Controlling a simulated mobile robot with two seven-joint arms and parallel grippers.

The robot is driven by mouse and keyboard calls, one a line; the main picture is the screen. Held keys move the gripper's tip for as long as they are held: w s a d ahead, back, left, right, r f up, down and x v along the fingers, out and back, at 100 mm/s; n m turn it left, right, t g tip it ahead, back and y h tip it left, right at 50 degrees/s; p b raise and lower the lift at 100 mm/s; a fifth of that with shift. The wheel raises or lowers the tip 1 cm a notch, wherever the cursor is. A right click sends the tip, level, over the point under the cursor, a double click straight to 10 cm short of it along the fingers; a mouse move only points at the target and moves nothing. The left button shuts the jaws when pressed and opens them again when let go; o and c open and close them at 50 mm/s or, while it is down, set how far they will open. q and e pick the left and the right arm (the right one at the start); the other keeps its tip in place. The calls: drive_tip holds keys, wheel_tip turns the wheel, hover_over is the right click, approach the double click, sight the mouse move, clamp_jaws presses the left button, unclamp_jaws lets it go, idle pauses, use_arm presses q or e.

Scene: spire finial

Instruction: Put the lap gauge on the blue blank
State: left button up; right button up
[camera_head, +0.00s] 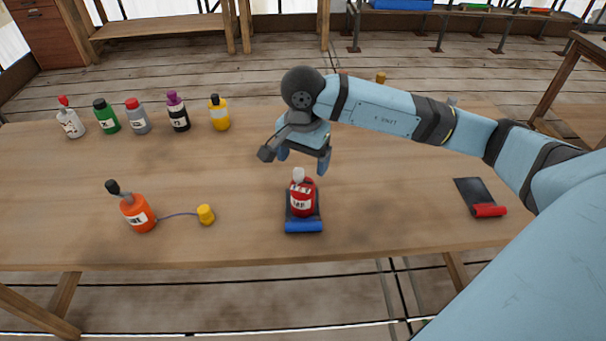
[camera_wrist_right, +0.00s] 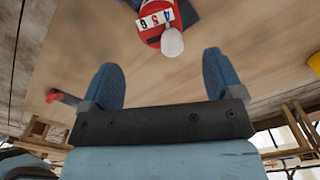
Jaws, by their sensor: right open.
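A dark plate with a blue roll along its near edge, which looks like the blue blank (camera_head: 303,226), lies at the front middle of the table. A red bottle-like piece with a white top and a numbered label (camera_head: 302,199) stands on that plate; it may be the lap gauge, but I cannot be sure. It also shows in the right wrist view (camera_wrist_right: 153,18), beyond the fingertips. My right gripper (camera_head: 302,162) is open and empty, just behind and above the red piece, apart from it. My left gripper is not in view.
Several coloured bottles (camera_head: 139,117) stand in a back-left row. A dark plate with a red roll (camera_head: 489,211) lies at right. Bare table (camera_head: 240,180) separates these.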

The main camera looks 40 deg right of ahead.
wheel_tip(320, 180, up, 4)
drive_tip(key=shift+f, duration=0.1)
idle(0.5)
